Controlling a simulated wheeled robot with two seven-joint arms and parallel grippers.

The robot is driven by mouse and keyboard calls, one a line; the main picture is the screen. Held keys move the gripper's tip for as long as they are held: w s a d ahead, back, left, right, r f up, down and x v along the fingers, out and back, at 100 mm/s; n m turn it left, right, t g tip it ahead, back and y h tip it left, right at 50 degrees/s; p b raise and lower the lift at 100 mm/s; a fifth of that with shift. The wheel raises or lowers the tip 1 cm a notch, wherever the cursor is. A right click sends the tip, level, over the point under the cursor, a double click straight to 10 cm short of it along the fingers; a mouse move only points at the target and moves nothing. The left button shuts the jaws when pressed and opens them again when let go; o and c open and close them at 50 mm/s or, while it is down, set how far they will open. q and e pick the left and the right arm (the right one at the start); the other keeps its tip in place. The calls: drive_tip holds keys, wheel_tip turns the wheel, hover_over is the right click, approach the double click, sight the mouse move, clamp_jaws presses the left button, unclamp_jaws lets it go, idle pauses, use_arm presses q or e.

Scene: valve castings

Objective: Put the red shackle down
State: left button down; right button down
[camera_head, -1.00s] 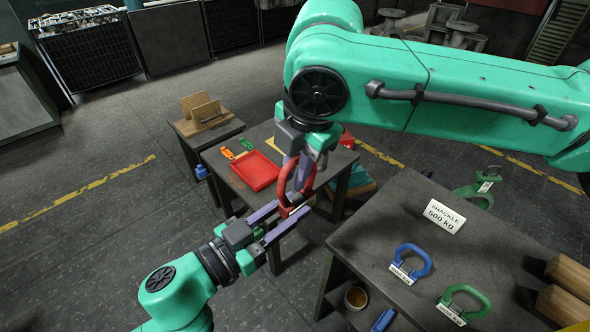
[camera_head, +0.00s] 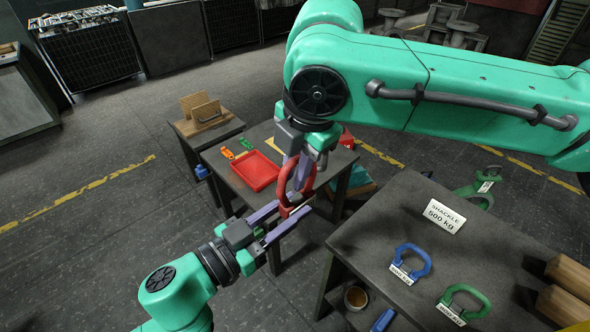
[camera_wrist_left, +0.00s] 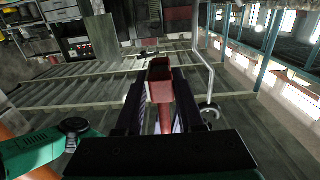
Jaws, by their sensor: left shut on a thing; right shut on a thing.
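The red shackle (camera_head: 284,197) is held in the air between my two grippers, near the front right of the small table. My right gripper (camera_head: 302,172) comes down from above and is shut on its upper part. My left gripper (camera_head: 293,212) reaches up from below left and is shut on its lower end. In the left wrist view the red shackle (camera_wrist_left: 160,82) shows between the dark fingers of my left gripper (camera_wrist_left: 162,100). The fingers hide parts of the shackle.
A red tray (camera_head: 254,171) lies on the small dark table (camera_head: 233,187), beside orange and green small pieces. The right bench (camera_head: 375,232) bears a blue shackle (camera_head: 414,261), a green shackle (camera_head: 466,297) and a "SHACKLE 500 kg" sign (camera_head: 444,216). My right arm covers the upper right.

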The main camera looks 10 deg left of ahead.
idle(0.3)
use_arm(q)
drive_tip(key=shift+c, duration=2.2)
unclamp_jaws()
drive_tip(key=a+f+n+t+y, duration=0.2)
drive_tip(key=a+f+n+y, duration=0.2)
drive_tip(key=f, duration=0.5)
drive_tip(key=a+f+n+t+y, duration=0.2)
drive_tip(key=a+f+n+y, duration=0.2)
drive_tip(key=a+f+y, duration=0.3)
wheel_tip(320, 180, down, 2)
drive_tip(key=shift+s+a+f, duration=0.2)
drive_tip(key=shift+s+a, duration=0.1)
drive_tip(key=shift+a, duration=0.05)
